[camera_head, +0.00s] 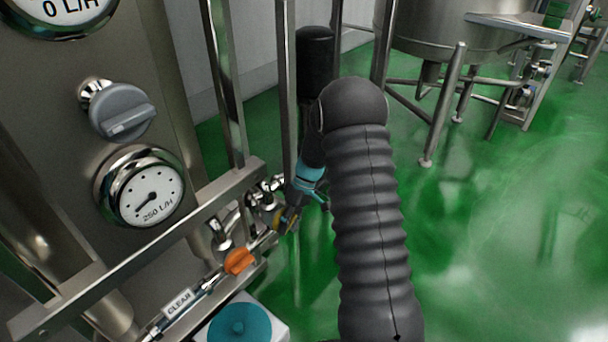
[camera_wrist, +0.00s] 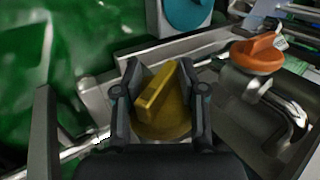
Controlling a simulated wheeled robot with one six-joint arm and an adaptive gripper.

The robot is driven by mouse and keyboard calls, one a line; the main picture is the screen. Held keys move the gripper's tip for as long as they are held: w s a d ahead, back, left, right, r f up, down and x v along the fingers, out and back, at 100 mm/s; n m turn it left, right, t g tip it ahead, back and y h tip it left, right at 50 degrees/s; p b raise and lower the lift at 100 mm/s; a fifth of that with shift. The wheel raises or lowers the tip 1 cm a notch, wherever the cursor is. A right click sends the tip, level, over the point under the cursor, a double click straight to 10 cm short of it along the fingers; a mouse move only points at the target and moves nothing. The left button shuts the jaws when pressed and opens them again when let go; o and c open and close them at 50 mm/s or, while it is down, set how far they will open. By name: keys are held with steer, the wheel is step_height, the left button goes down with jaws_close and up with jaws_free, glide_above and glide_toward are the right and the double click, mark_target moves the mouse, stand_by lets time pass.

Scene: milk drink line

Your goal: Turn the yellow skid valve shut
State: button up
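The yellow skid valve (camera_wrist: 165,103) has a round base and a raised bar handle. In the wrist view the handle lies diagonally, its top end leaning right. My gripper (camera_wrist: 160,95) is open, with one finger on each side of the yellow valve. The fingers are close to its round base; I cannot tell if they touch it. The bar itself is not clamped between them. In the head view my gripper (camera_head: 284,219) is low at the skid's pipework, and only a little of the yellow valve shows there.
An orange valve (camera_head: 239,261) sits close by on the same pipe row, near a "CLEAN" label (camera_head: 179,303). A white container with a teal lid (camera_head: 240,322) stands below. A steel rail (camera_head: 140,247) crosses the panel.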

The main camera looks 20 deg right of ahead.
steer(key=t+h, duration=0.2)
steer(key=h, duration=0.1)
steer(key=shift+f+t+h+b, duration=0.15)
steer(key=shift+t+h+b, duration=0.55)
steer(key=shift+h+b, duration=0.25)
steer(key=shift+w+r+h, duration=0.1)
steer(key=shift+r+h, duration=0.15)
steer(key=shift+h, duration=0.1)
step_height(320, 180, up, 15)
steer(key=p, duration=0.3)
steer(key=s+r+m+t+p, duration=0.1)
steer(key=s+r+m+t, duration=0.2)
steer(key=s+r, duration=1)
steer(key=shift+s+d+r+p, duration=0.2)
steer(key=shift+d+r+p, duration=0.15)
steer(key=shift+r, duration=0.4)
